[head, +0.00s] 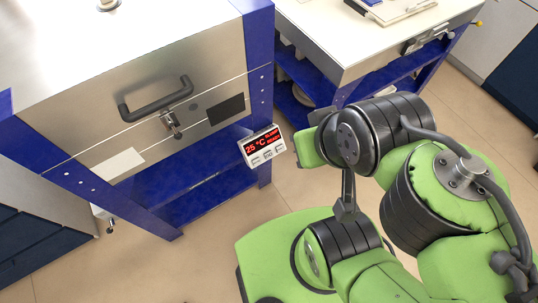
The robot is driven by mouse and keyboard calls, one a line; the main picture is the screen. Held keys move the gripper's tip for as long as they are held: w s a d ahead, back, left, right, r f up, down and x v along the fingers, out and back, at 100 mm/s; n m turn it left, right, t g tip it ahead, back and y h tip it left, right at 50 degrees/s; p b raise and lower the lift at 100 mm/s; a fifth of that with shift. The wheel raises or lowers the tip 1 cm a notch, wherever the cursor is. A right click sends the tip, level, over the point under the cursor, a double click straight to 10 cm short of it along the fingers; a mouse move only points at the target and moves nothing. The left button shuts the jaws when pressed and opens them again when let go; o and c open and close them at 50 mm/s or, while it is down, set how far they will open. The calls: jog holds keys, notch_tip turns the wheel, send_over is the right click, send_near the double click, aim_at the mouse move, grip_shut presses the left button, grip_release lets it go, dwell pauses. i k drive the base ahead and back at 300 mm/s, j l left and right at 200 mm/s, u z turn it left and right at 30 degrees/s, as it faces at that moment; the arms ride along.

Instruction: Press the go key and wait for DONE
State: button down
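The kiln controller (263,146) is a small white box on the right blue leg of the kiln stand. Its dark display reads 25 °C in red, with smaller red text beside it too small to read surely. A row of small keys (268,155) lies under the display; their labels cannot be read. The kiln (150,85) has its lid down, with a dark handle and a latch on its front. My arm is bent at the right of the controller. My gripper (345,210) appears as a dark narrow part below the wrist, apart from the controller; its finger opening cannot be made out.
A white-topped worktable (360,45) on a blue frame stands at the back right, with boards on top. Dark blue cabinets (515,80) are at the far right. Tan floor (205,255) is open in front of the kiln. My green base is at the bottom.

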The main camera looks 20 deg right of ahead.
aim_at(268, 154)
jog(key=k+j+u, duration=0.1)
jog(key=j+u, duration=0.2)
jog(key=u, duration=0.15)
jog(key=j+u, duration=0.3)
jog(key=u, duration=0.2)
jog(key=j+u, duration=0.45)
jog(key=k+l, duration=0.05)
